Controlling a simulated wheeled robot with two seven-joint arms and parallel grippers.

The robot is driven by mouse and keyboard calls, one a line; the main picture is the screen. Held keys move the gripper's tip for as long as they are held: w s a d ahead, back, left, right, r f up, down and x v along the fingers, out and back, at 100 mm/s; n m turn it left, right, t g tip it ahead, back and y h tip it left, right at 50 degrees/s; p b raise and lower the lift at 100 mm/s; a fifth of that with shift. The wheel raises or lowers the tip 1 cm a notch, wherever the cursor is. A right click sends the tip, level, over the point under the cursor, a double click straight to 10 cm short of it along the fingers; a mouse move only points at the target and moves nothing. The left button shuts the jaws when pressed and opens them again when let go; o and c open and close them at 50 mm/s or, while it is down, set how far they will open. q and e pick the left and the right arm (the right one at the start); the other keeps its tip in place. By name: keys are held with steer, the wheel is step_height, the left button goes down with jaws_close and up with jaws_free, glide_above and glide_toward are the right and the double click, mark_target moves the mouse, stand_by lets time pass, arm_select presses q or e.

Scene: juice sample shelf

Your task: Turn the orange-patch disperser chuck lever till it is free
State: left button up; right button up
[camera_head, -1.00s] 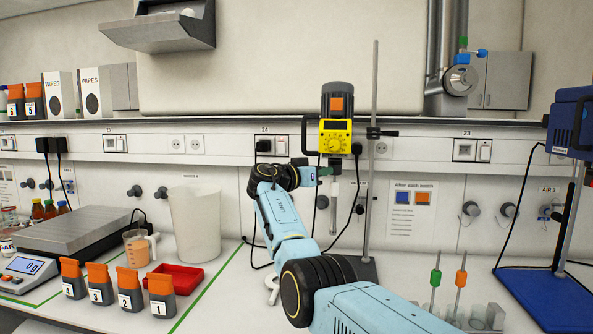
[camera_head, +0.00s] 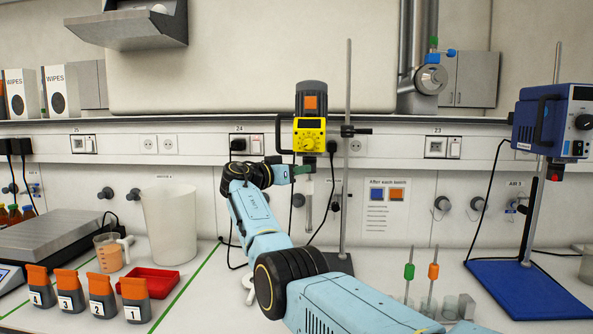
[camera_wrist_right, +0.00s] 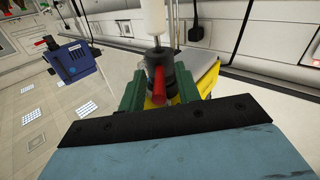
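The yellow disperser (camera_head: 310,137) with the orange patch (camera_head: 311,103) hangs on a stand rod at the back of the bench. Its white shaft (camera_head: 309,205) points down below my right gripper (camera_head: 301,171), which is just under the yellow housing. In the right wrist view, the red chuck lever (camera_wrist_right: 159,87) lies between the green fingers of my right gripper (camera_wrist_right: 160,92), in front of the dark chuck (camera_wrist_right: 157,62). Gaps show on both sides of the lever, so the gripper is open around it. My left gripper is out of view.
A blue device (camera_head: 553,120) stands at the right on a blue base (camera_head: 529,289). A beaker (camera_head: 169,224), a red tray (camera_head: 150,281) and several numbered containers (camera_head: 103,296) are left of my arm.

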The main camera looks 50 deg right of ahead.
steer(key=w+a+b, duration=0.1)
steer(key=a, duration=1.2)
steer(key=shift+w, duration=0.4)
